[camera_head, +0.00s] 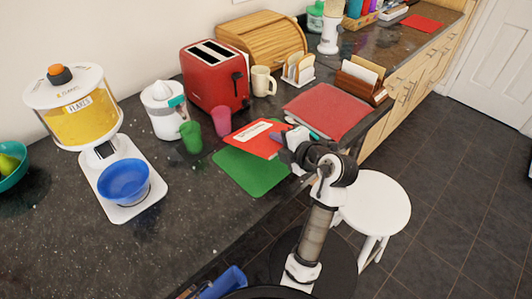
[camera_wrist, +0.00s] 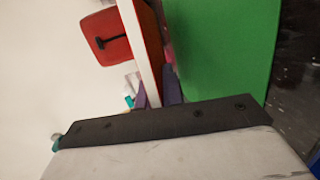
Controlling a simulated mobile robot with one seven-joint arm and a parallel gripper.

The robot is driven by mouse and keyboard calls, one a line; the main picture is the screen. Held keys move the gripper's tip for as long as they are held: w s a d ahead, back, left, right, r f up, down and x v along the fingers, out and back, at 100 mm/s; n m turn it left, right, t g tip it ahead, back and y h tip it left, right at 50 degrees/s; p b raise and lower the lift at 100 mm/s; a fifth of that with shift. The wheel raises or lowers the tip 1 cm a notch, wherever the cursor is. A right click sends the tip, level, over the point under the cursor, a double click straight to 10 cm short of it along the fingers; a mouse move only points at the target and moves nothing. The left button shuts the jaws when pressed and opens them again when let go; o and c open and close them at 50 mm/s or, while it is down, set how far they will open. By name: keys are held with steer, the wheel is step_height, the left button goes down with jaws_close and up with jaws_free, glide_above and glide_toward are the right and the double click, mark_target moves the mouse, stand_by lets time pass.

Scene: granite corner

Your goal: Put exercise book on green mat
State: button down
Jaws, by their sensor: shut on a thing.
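The red exercise book (camera_head: 258,138) with a white label is held over the far part of the green mat (camera_head: 246,176) in the head view. The green mat lies flat on the dark counter. My gripper (camera_head: 291,143) is shut on the book's right edge. In the wrist view the book (camera_wrist: 147,50) shows nearly edge-on between the fingers (camera_wrist: 160,97), and the green mat (camera_wrist: 222,50) fills the area beside it. The book appears raised and tilted above the mat; whether any edge touches the mat I cannot tell.
A green cup (camera_head: 191,137) and a pink cup (camera_head: 222,121) stand left of the book. A red toaster (camera_head: 215,76) is behind them. A large red folder-like item (camera_head: 328,110) lies to the right. A white stool (camera_head: 374,203) stands by the counter.

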steer(key=shift+f, duration=0.7)
steer(key=c, duration=1.7)
jaws_free()
steer(key=shift+s+d+r, duration=0.2)
steer(key=shift+s+d, duration=0.1)
steer(key=shift+p+v, duration=0.4)
steer(key=shift+v, duration=3.2)
steer(key=shift+s+a+f, duration=0.1)
